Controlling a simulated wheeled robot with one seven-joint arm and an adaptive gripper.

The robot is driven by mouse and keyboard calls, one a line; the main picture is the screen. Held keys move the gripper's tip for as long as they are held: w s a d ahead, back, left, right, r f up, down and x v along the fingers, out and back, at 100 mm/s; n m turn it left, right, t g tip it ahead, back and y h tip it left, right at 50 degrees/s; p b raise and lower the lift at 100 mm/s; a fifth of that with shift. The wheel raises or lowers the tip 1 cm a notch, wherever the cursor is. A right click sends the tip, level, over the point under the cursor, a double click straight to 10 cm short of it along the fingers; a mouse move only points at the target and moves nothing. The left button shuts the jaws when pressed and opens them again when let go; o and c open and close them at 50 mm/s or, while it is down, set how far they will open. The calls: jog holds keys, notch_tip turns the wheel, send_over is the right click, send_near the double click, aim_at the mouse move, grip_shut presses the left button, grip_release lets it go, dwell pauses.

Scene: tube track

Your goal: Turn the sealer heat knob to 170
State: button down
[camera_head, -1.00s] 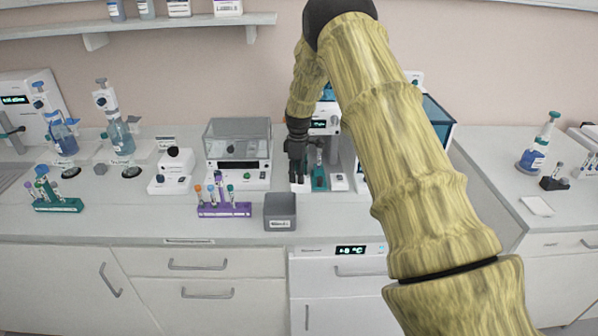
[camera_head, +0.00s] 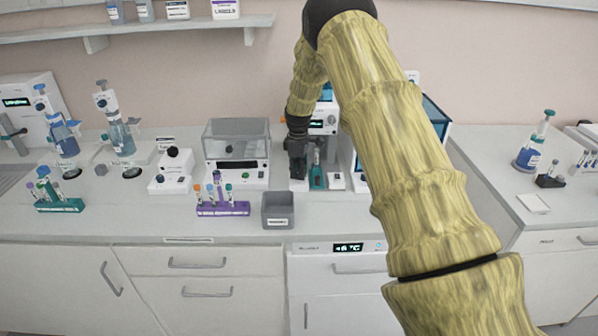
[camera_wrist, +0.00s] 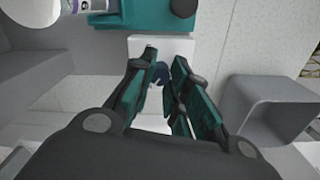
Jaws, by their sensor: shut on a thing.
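My gripper (camera_head: 298,178) reaches down to the counter just left of a teal tube rack (camera_head: 318,178). In the wrist view, my gripper's teal-and-black fingers (camera_wrist: 160,82) converge on a small dark rounded knob (camera_wrist: 159,72) above a white surface (camera_wrist: 160,47). The fingertips are shut on this knob and hide much of it. Its scale and pointer cannot be read. A white instrument with a small lit display (camera_head: 318,124) stands behind the gripper, partly covered by my arm. I cannot tell whether the knob belongs to it.
A grey open bin (camera_head: 278,224) stands in front of the gripper and shows at right in the wrist view (camera_wrist: 265,100). A purple tube rack (camera_head: 224,210) and a clear-lidded instrument (camera_head: 237,178) are to its left. Bare counter lies along the front.

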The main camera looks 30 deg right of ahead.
jog(key=shift+a+f, duration=0.15)
jog(key=m, duration=1.1)
jog(key=shift+m+b, duration=0.3)
jog(key=shift+b, duration=0.05)
dwell(0.5)
jog(key=c, duration=1.3)
grip_release()
jog(key=shift+w, duration=0.1)
jog(key=shift+c, duration=0.2)
jog(key=shift+d, duration=0.2)
